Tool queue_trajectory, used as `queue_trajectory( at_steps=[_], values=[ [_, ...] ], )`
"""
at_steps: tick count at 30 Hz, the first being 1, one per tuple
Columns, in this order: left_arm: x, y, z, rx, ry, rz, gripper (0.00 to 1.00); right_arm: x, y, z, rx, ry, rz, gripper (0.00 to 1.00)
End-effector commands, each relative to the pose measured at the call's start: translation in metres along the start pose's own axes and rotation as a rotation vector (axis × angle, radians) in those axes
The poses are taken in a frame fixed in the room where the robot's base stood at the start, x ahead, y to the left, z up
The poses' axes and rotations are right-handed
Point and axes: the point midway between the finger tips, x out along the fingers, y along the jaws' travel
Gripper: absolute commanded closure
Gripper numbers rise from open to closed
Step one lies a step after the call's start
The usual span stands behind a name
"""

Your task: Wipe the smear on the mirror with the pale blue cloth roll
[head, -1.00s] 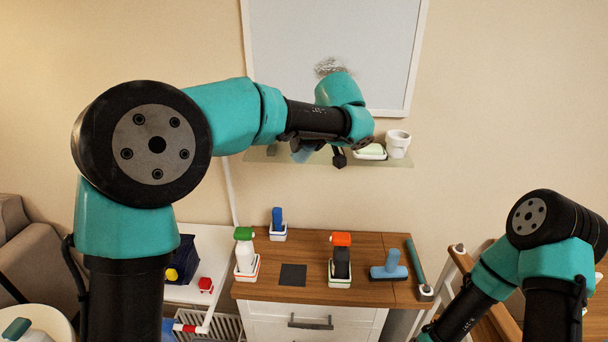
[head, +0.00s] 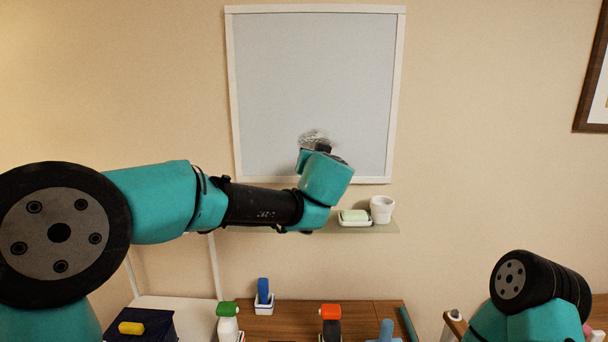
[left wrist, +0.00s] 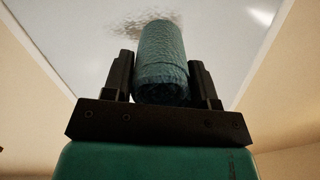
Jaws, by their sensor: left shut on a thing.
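The mirror (head: 280,70) hangs on the wall in a pale frame. My left gripper (head: 312,148) is in front of the mirror's lower part, just below the smear. I cannot tell whether the roll touches the glass. The roll is hidden in the head view. My right gripper is out of view.
A glass shelf (head: 385,228) below the mirror holds a soap dish (head: 355,217) and a white cup (head: 381,209), close under my left wrist. A wooden counter (head: 285,322) below carries spray bottles (head: 228,322) and a blue item in a holder (head: 263,297).

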Motion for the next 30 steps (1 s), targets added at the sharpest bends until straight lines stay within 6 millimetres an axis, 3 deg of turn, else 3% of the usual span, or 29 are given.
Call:
queue_trajectory(
  at_steps=[9, 22, 30],
  values=[
    [-0.011, 0.015, -0.024, 0.005, 0.132, 0.062, 0.81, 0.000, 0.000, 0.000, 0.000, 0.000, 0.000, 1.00],
    [-0.011, 0.016, -0.024, 0.005, 0.134, 0.063, 0.81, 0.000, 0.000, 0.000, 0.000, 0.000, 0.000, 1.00],
    [0.003, 0.017, -0.026, 0.006, 0.133, 0.063, 0.81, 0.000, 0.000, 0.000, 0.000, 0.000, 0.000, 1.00]
  ],
)
